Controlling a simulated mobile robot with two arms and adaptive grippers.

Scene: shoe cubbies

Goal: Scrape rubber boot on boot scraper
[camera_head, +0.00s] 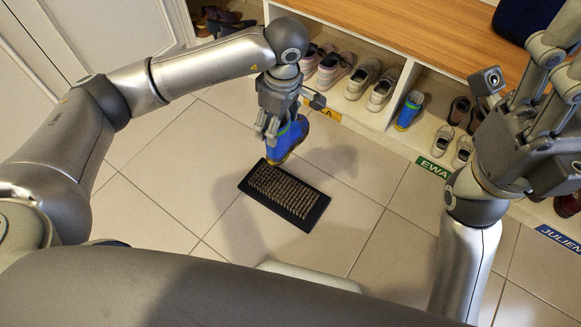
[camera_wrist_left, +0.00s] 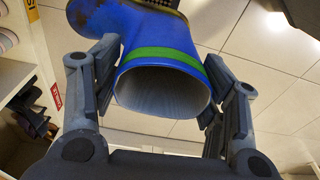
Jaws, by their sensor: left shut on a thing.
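A blue rubber boot (camera_head: 286,142) with a green band hangs below my left gripper (camera_head: 274,130), which is shut on its shaft. In the left wrist view the boot (camera_wrist_left: 150,32) shows its open grey-lined top toward the camera, with the left gripper's fingers (camera_wrist_left: 160,85) on both sides. The boot scraper (camera_head: 307,219), a dark rectangular mat with brown bristles, lies on the floor. The boot is at its far edge; I cannot tell whether they touch. My right gripper (camera_head: 550,100) is raised at the right, empty; its finger opening is unclear.
A wooden-topped bench (camera_head: 440,37) with shoe cubbies runs along the back and right. A similar blue boot (camera_head: 409,110) stands in one cubby among several pairs of shoes. A green EWA label (camera_head: 435,167) marks the cubby edge. Tiled floor around the scraper is clear.

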